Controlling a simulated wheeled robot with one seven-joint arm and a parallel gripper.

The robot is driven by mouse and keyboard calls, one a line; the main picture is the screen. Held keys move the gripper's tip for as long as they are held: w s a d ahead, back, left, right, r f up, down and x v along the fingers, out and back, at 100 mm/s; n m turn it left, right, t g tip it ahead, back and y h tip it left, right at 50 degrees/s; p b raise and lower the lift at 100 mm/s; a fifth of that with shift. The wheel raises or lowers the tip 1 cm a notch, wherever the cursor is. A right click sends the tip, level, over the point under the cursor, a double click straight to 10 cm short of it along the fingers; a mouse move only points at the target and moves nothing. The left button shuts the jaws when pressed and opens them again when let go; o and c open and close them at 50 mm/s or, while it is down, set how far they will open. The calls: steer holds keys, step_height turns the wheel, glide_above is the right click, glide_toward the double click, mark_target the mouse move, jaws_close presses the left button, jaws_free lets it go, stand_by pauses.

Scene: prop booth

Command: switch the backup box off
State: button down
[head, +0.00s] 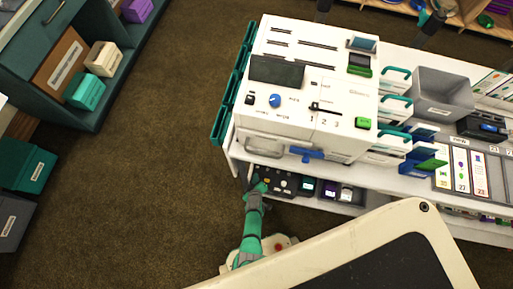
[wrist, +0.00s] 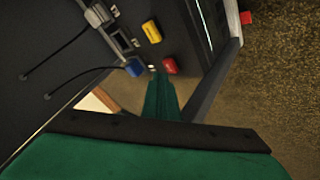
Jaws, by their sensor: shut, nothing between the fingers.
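A dark box (head: 283,182) with small knobs or switches on top sits on the lower shelf under the white machine. I take it for the backup box, but no label on it is readable. My gripper (head: 262,187) reaches in at the box's left end. In the wrist view a dark panel (wrist: 62,65) carries a yellow piece (wrist: 152,31), a blue piece (wrist: 135,67), a red piece (wrist: 170,66) and thin black cables. My shut green fingers (wrist: 160,78) are empty and point close to the red piece; contact cannot be told. Which piece is the switch is unclear.
The white machine (head: 290,112) with knobs and a slider stands above the shelf, overhanging my gripper. Small bins (head: 347,193) stand right of the dark box on the shelf. Open brown floor (head: 170,130) lies to the left.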

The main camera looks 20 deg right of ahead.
steer(key=shift+s+d+r, duration=0.15)
steer(key=shift+d+r, duration=0.05)
steer(key=shift+r, duration=0.1)
stand_by(0.4)
steer(key=shift+a+r, duration=0.25)
steer(key=shift+r, duration=0.15)
steer(key=shift+d+r, duration=0.2)
steer(key=shift+r, duration=1.9)
